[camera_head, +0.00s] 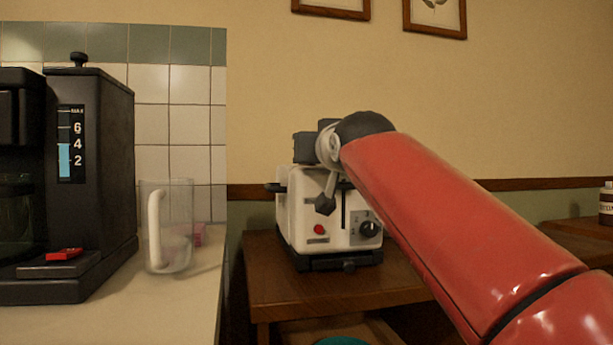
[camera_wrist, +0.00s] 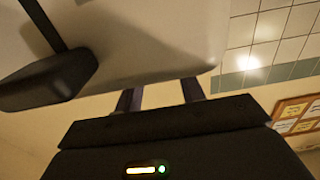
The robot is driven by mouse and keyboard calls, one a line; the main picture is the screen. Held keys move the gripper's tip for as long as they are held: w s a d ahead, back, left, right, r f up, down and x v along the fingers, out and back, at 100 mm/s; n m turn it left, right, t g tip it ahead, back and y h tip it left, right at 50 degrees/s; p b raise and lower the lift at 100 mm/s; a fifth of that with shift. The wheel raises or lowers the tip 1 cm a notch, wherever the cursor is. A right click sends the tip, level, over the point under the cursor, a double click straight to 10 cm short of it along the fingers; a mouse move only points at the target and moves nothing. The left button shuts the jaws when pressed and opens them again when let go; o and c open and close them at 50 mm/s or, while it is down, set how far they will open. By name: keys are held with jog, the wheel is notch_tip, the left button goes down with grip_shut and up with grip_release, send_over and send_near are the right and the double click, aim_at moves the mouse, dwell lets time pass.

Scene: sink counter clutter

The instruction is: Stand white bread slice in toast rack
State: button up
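The white bread slice and the toast rack cannot be made out in either view. A white toaster (camera_head: 310,245) with a dark lever, a red button and a dark knob stands on a brown wooden table.
A black coffee maker (camera_head: 105,150) and a clear jug (camera_head: 168,235) stand on the pale counter (camera_head: 185,310) at left. A gap separates counter and wooden table (camera_head: 290,290). A teal thing (camera_head: 342,341) shows low down. A jar (camera_head: 606,203) stands far right.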

jog(key=p+x, duration=0.1)
jog(key=x, duration=0.3)
jog(key=shift+w, duration=0.1)
grip_shut()
